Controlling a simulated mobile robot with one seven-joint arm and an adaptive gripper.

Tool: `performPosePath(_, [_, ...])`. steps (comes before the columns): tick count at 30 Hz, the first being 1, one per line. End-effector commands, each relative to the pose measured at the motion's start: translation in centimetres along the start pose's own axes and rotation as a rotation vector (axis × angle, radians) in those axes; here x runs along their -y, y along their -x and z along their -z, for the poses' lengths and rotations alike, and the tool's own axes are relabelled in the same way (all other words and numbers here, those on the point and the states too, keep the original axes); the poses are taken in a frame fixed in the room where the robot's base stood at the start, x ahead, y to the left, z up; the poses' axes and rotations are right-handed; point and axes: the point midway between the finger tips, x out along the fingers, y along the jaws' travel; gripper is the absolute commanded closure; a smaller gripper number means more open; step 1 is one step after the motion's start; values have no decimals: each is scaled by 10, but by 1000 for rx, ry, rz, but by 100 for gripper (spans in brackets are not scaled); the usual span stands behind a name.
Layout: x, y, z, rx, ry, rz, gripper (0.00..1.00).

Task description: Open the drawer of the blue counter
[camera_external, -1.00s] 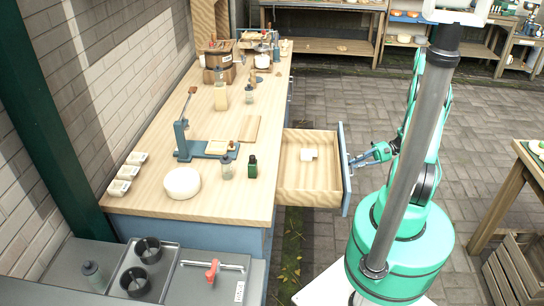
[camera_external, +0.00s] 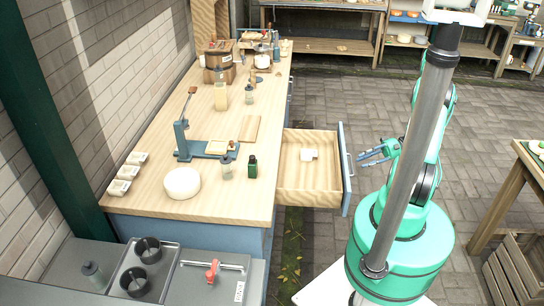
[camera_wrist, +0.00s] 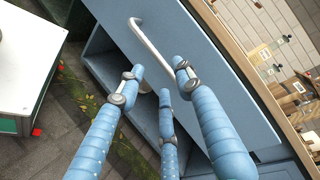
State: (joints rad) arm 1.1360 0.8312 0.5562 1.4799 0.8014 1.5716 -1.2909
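The blue counter (camera_external: 190,229) has a wooden top, and its drawer (camera_external: 310,182) is pulled well out to the right, with the inside showing. A small white block lies in it. The blue drawer front (camera_external: 346,172) carries a pale bar handle (camera_wrist: 158,50). My gripper (camera_external: 362,157) is just right of the drawer front, its fingers spread and empty. In the wrist view, my blue three-fingered gripper (camera_wrist: 158,80) is open, its fingertips near the handle but not closed around it. I cannot tell if any finger touches it.
The countertop holds a white bowl (camera_external: 182,183), bottles and a blue press (camera_external: 182,140). A wooden table (camera_external: 522,175) and crate stand at the right. The paved floor beyond the drawer is clear.

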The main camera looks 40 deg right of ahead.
Motion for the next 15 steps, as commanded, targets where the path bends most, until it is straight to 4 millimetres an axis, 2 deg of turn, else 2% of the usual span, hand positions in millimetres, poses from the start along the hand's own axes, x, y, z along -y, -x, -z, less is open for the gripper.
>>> performPosePath(6, [-1,37,0,-2,1,0,65])
performPosePath(15, [0,64,0,0,-1,1,65])
